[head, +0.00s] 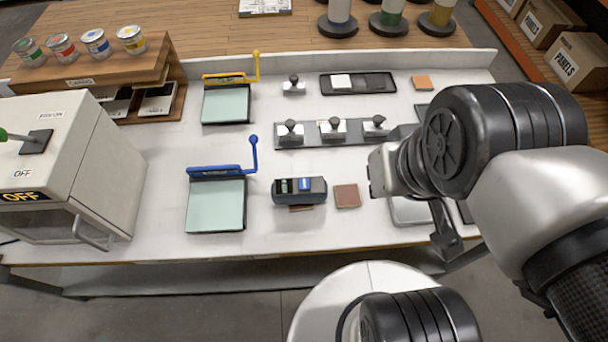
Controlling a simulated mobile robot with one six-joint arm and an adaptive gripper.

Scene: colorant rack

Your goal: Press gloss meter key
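A dark blue-grey box-shaped device, which looks like the gloss meter (285,197), lies on the white bench in the head view. Its top carries a blue key (305,184) and a small dark display to the left of it. A reddish-brown piece shows under its front edge, and a brown square tile (347,196) lies just to its right. My gripper (446,243) is to the right of the meter and apart from it, largely hidden by my arm. Its fingertips are not clear, so its opening cannot be told.
Two pale green plates with a blue handle (217,171) and a yellow handle (232,79) lie left of the meter. A grey rack (306,143) with several black-knobbed tools stands behind it. A large OFF-labelled box (115,150) fills the left.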

